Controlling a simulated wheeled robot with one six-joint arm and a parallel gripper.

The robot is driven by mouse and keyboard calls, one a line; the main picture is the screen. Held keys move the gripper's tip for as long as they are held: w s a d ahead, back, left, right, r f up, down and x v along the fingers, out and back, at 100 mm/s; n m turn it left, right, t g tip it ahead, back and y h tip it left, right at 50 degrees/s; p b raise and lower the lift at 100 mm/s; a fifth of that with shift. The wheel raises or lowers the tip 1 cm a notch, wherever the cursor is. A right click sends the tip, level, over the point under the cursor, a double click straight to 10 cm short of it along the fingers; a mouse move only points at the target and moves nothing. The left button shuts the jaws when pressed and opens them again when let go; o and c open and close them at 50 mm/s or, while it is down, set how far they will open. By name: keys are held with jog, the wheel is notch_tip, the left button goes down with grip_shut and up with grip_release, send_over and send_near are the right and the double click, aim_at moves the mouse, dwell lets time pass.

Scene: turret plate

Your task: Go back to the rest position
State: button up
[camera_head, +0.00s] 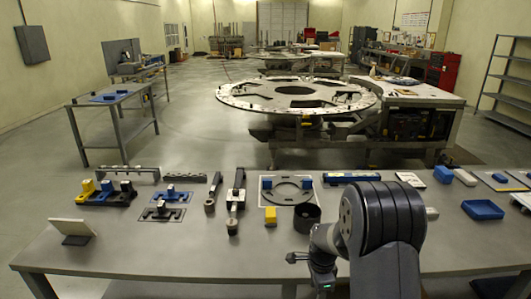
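My arm rises from the bottom right of the head view and bends over the front of the grey workbench (180,250). My gripper (310,275) hangs low at the near edge of the bench, left of my thick dark arm joint. It is small and seen from behind, and its fingertips are not clear. I cannot tell whether it is open or shut, and no held object shows.
A small stand (73,230) sits at left. A large turret plate (297,97) stands behind.

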notch_tip(320, 180, down, 7)
jog(key=s+n, duration=0.2)
jog(key=n, duration=0.4)
jog(key=shift+s+f+b, duration=0.2)
jog(key=shift+s+b, duration=0.15)
jog(key=shift+b, duration=0.05)
jog(key=shift+s, duration=0.15)
